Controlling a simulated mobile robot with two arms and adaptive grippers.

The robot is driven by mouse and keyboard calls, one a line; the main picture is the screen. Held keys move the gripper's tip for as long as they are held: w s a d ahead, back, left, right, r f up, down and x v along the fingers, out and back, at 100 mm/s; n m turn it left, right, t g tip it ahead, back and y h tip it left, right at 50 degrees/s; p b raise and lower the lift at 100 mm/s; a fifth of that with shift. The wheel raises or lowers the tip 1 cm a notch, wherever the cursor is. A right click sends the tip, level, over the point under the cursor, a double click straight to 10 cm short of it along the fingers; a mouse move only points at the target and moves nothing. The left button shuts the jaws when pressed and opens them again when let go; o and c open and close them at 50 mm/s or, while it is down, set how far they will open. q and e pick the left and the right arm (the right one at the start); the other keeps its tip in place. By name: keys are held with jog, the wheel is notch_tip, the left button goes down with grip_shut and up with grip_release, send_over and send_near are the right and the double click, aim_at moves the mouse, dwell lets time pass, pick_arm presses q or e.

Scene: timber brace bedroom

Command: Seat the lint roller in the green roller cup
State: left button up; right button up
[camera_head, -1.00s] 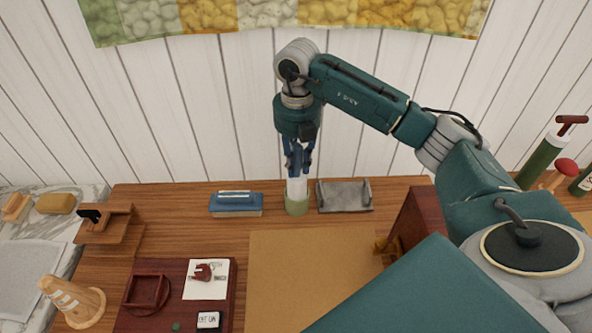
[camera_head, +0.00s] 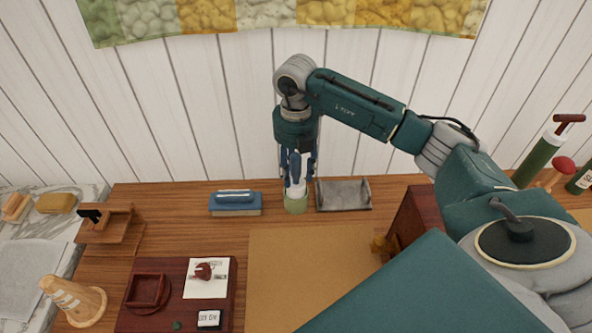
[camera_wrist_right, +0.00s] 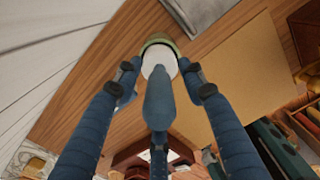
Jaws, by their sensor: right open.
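The lint roller has a blue handle (camera_wrist_right: 158,100) and a white roller end (camera_wrist_right: 159,60). It stands upright with its white end down in the green roller cup (camera_head: 296,205), and the cup's rim also shows in the right wrist view (camera_wrist_right: 158,41). How deep the roller sits is hidden. My right gripper (camera_head: 297,178) points down over the cup, its blue fingers open around the handle. In the right wrist view the fingers are spread, with gaps beside the handle. My left gripper is not in view.
A blue-topped brush or block (camera_head: 235,203) stands left of the cup. A grey metal tray (camera_head: 343,195) is close on its right. A tan mat (camera_head: 300,265) lies in front. A dark red board (camera_head: 180,315) with small items is at front left. The white plank wall is behind.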

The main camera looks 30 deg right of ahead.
aim_at(296, 155)
jog(key=shift+r, duration=0.4)
notch_tip(296, 155, up, 10)
jog(key=shift+b, duration=1.1)
jog(key=shift+r, duration=0.7)
